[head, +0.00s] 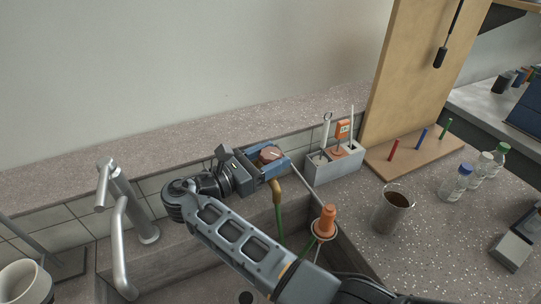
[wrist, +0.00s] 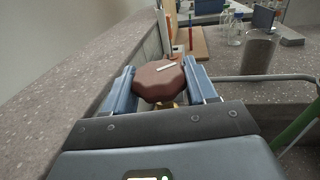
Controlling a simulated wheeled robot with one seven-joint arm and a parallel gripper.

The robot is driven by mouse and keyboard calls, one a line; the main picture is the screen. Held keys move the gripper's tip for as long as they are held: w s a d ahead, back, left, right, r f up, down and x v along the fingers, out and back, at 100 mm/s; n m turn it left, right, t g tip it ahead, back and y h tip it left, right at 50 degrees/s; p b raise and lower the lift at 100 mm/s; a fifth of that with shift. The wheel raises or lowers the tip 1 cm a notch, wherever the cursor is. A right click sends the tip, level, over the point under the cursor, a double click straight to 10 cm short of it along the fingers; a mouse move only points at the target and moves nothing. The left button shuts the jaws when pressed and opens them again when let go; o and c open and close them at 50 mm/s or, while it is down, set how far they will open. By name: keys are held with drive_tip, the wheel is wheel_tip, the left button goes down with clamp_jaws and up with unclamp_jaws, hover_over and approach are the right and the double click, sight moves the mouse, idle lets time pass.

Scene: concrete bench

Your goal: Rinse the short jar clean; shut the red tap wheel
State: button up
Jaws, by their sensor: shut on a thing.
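The red tap wheel (head: 271,154) is a dull red-brown faceted knob with a pale mark on top, at the back edge of the sink. My gripper (head: 268,158) is shut on it, with a blue finger on each side. The wrist view shows the wheel (wrist: 158,80) between the fingertips of my gripper (wrist: 161,84). A brass spout (head: 276,191) with a green hose shows below it. A clear jar (head: 394,210) with brown contents stands upright on the counter right of the sink, apart from my gripper; I cannot tell whether it is the short jar.
A grey sink (head: 190,268) lies under my arm. A silver faucet (head: 121,215) stands left. An orange fitting (head: 325,222) sits on the sink's right rim. A grey caddy (head: 335,163) holds brushes. Bottles (head: 457,183) and a pegged board (head: 420,149) stand right. A white mug (head: 25,283) is front left.

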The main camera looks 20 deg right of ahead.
sight(274, 153)
drive_tip(key=shift+m+g, duration=1)
drive_tip(key=shift+g, duration=0.6)
drive_tip(key=o, duration=1)
drive_tip(key=shift+c, duration=0.2)
drive_tip(key=shift+r, duration=0.3)
drive_tip(key=r, duration=0.3)
drive_tip(key=shift+s+d+r+p, duration=0.2)
drive_tip(key=shift+d+r+p, duration=0.15)
drive_tip(key=shift+r, duration=0.05)
drive_tip(key=s+d+r, duration=0.5)
drive_tip(key=d+r, duration=0.1)
drive_tip(key=d, duration=0.3)
drive_tip(key=shift+s+d+r+p, duration=0.2)
drive_tip(key=shift+s+r+p, duration=0.1)
drive_tip(key=shift+p, duration=0.1)
